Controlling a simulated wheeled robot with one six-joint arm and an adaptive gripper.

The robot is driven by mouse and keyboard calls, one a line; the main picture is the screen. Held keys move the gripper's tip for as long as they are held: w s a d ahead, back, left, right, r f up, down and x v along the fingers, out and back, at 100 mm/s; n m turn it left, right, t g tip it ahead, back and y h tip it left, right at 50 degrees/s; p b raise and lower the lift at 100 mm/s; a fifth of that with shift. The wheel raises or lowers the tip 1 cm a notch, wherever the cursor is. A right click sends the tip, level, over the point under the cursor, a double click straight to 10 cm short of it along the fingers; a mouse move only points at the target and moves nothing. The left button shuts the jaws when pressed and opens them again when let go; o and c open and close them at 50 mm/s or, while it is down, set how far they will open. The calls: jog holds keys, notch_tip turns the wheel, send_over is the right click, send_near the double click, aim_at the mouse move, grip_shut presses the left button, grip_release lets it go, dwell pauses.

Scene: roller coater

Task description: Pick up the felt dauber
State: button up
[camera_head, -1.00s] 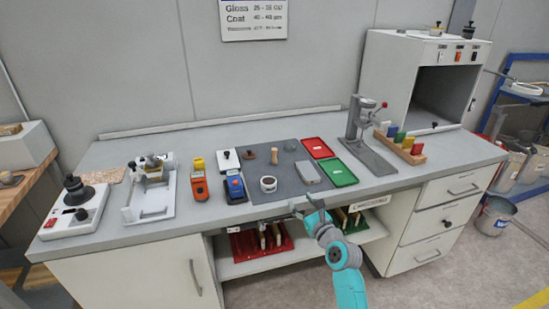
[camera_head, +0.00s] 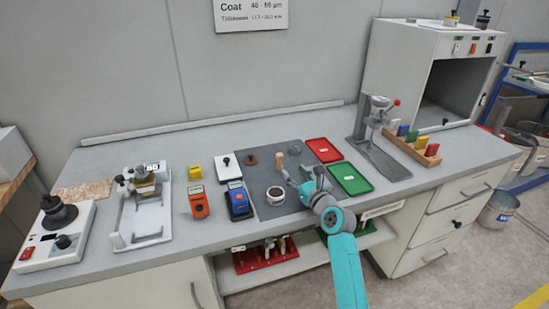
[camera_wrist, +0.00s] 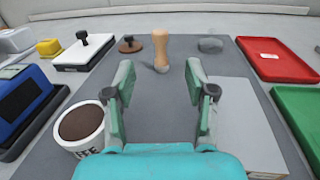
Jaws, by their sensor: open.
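A tan, peg-shaped piece with a rounded top, which looks like the felt dauber (camera_head: 279,161), stands upright on the dark grey mat (camera_head: 262,177). It also shows in the wrist view (camera_wrist: 160,50), ahead and centred between the fingers. My gripper (camera_head: 294,176) is over the mat, on the near side of the dauber. In the wrist view my gripper (camera_wrist: 160,72) is open, with nothing between its fingers. The dauber is beyond the fingertips and apart from them.
A cup with dark contents (camera_wrist: 82,128) is close left of my gripper; a pale grey block (camera_wrist: 245,125) is close right. A brown knobbed disc (camera_wrist: 131,44) and a grey lump (camera_wrist: 210,45) flank the dauber. Red (camera_head: 323,150) and green (camera_head: 350,178) trays lie right.

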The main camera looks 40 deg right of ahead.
aim_at(281, 159)
jog(key=w, duration=0.3)
jog(key=w+d, duration=0.1)
jog(key=w, duration=0.7)
jog(key=shift+d+f, duration=0.15)
jog(key=shift+d, duration=0.2)
grip_shut()
